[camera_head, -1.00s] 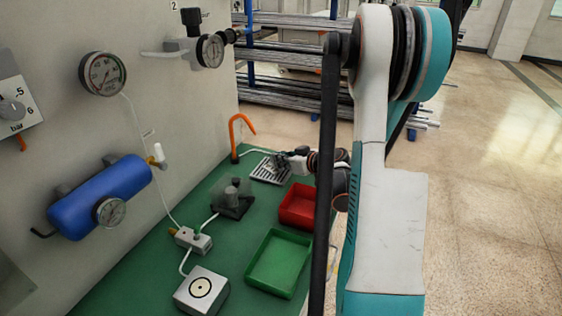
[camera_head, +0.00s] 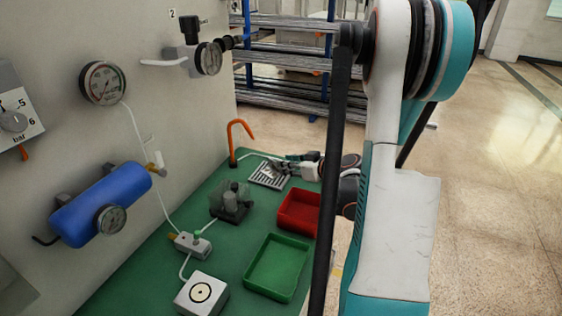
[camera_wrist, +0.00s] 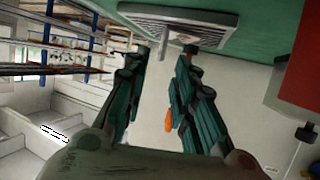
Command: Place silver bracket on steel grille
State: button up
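The steel grille (camera_head: 267,176) is a slatted plate on the green table's far end; it also shows at the top of the wrist view (camera_wrist: 205,34). My gripper (camera_head: 287,163) is low at the grille's right side. In the wrist view my gripper (camera_wrist: 162,52) has its two dark green fingers apart, pointing at the grille. A narrow grey piece (camera_wrist: 164,42) shows at the grille's edge between the fingertips, touching neither clearly; it looks like the silver bracket, but its full shape is hidden. The head view does not show the bracket clearly.
A red tray (camera_head: 299,214) and a green tray (camera_head: 276,268) lie nearer. A clear-covered device (camera_head: 231,203) and a white block (camera_head: 202,292) stand to the left, against the wall side with gauges and hoses.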

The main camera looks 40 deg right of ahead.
jog(key=p+v, duration=0.1)
jog(key=v, duration=0.6)
jog(key=shift+w+r+p, duration=0.1)
jog(key=shift+w+p, duration=0.05)
jog(key=shift+p, duration=0.15)
